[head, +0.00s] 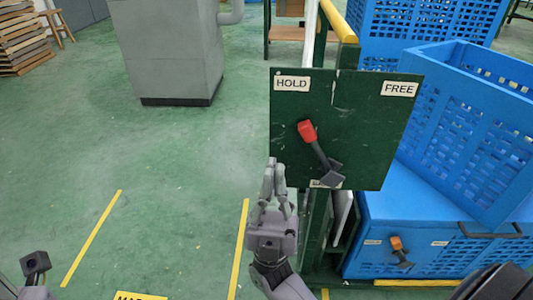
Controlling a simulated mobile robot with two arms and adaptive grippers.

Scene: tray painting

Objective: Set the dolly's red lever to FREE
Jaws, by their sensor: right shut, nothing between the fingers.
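The dolly's red lever (307,131) sits on a dark green panel (365,120). Its red knob leans up and left from a grey pivot near the panel's lower edge, towards the HOLD label (292,83). The FREE label (398,89) is at the panel's upper right. My right gripper (274,164) is shut and empty, its fingers pointing up at the panel's lower left edge. It is left of the lever and below the knob, apart from it in the picture.
Blue crates (462,120) stand behind and right of the panel. A smaller orange-knobbed lever (397,243) is low on the blue front. A yellow-topped green post (340,25) rises behind the panel. A grey cabinet (165,50) stands at the back left.

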